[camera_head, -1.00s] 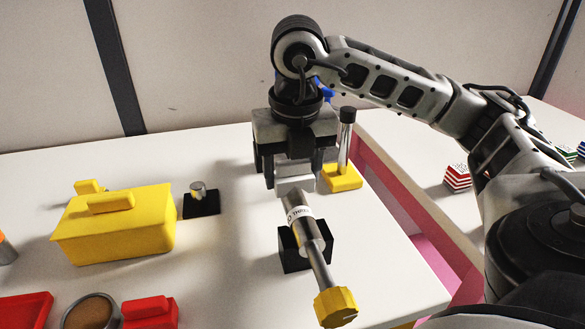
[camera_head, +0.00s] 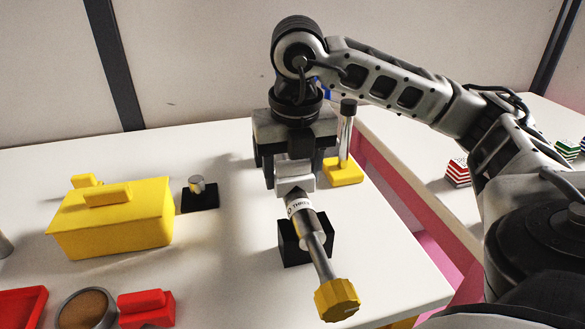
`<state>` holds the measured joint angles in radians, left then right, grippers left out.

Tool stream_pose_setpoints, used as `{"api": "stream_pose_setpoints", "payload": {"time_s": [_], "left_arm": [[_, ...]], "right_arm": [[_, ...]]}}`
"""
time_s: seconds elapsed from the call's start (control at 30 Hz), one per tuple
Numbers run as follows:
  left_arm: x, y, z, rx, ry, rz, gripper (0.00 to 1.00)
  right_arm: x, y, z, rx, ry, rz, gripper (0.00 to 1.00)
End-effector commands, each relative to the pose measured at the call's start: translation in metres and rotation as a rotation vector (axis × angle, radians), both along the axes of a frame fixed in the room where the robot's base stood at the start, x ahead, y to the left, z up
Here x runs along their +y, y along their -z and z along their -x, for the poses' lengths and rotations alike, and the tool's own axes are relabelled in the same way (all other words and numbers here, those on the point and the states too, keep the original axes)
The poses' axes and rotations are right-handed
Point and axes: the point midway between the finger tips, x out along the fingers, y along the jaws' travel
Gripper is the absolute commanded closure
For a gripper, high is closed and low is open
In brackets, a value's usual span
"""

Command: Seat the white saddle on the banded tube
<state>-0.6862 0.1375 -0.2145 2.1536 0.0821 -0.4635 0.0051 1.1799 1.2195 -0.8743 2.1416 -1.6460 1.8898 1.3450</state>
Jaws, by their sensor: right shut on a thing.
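The banded tube (camera_head: 318,253) is a metal tube with a white lettered band and a yellow knob at its near end. It lies tilted across a black block (camera_head: 292,246), its near end toward the lower right. My right gripper (camera_head: 293,172) points down over the tube's far end. It is shut on a pale block, which I take to be the white saddle (camera_head: 294,184). The pale block overlaps the tube's far end in the picture; I cannot tell whether they touch. My left gripper is not in view.
A yellow lidded box (camera_head: 110,228) and a small black base with a metal peg (camera_head: 200,199) stand left. A yellow base with an upright metal post (camera_head: 343,175) stands close behind my right gripper. Red pieces (camera_head: 147,309) lie front left. The table's right edge is near.

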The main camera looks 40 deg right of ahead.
Motion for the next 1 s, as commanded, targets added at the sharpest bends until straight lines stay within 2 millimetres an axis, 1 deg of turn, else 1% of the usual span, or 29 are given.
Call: {"api": "stream_pose_setpoints", "payload": {"time_s": [0.07, 0.1, 0.17, 0.57, 0.6, 0.63, 0.7, 0.77, 0.8, 0.87, 0.9, 1.0], "left_arm": [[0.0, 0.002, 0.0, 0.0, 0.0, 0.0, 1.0], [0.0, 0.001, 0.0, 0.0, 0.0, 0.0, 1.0], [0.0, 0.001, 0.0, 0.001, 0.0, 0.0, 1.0], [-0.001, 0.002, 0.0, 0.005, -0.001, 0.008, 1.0], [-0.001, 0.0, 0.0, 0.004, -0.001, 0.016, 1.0], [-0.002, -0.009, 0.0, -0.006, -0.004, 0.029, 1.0], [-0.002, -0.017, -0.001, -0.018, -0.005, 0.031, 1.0], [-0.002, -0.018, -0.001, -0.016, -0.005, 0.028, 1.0], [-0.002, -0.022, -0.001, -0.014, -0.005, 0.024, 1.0], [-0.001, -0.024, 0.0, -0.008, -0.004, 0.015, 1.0], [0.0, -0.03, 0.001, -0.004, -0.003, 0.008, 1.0], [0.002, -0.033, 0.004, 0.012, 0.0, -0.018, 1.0]], "right_arm": [[0.0, 0.002, 0.0, 0.0, 0.0, 0.0, 0.66], [0.0, 0.001, 0.0, 0.0, 0.0, 0.0, 0.36], [0.0, 0.001, 0.0, 0.0, 0.0, 0.0, 0.19], [0.0, 0.001, 0.0, 0.0, 0.0, 0.0, 0.19], [0.0, 0.001, 0.0, 0.0, 0.0, 0.0, 0.19], [0.0, -0.002, 0.0, -0.003, 0.0, -0.001, 0.19], [0.002, -0.018, 0.001, -0.007, -0.001, -0.002, 0.19], [0.002, -0.032, 0.003, -0.008, -0.002, -0.001, 0.19], [0.003, -0.045, 0.004, -0.008, -0.002, -0.001, 0.19], [0.004, -0.06, 0.006, -0.008, -0.003, -0.001, 0.19], [0.004, -0.074, 0.007, -0.008, 0.0, 0.001, 0.19], [0.006, -0.1, 0.01, -0.007, 0.001, 0.002, 0.19]]}}
